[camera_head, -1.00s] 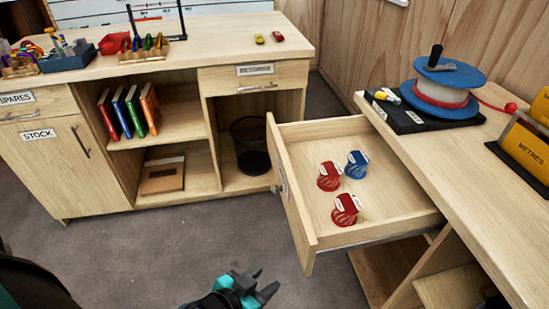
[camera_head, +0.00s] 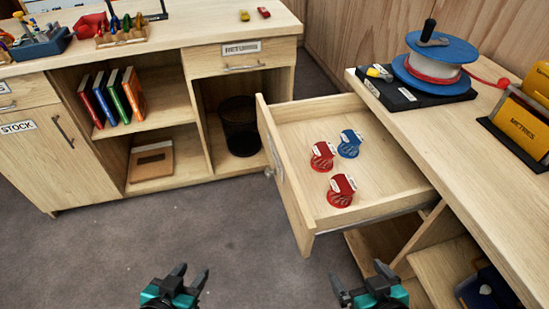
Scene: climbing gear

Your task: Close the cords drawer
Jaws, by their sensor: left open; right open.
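The open drawer (camera_head: 291,205) sticks out to the left from the right-hand bench. Its front panel faces left and carries a handle and a label that I cannot read. Inside lie two red cord spools (camera_head: 341,190) and a blue one (camera_head: 349,143). My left gripper (camera_head: 191,274) is open and empty over the floor, below and left of the drawer. My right gripper (camera_head: 358,276) is open and empty, below the drawer's near side in the picture. Neither gripper appears to touch the drawer.
The right bench top (camera_head: 440,140) holds a rope reel (camera_head: 433,70) and a yellow METRES device (camera_head: 520,115). The left cabinet (camera_head: 75,170) has books (camera_head: 112,97) and a black bin (camera_head: 239,126). Grey floor (camera_head: 130,235) lies clear between the cabinet and the drawer.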

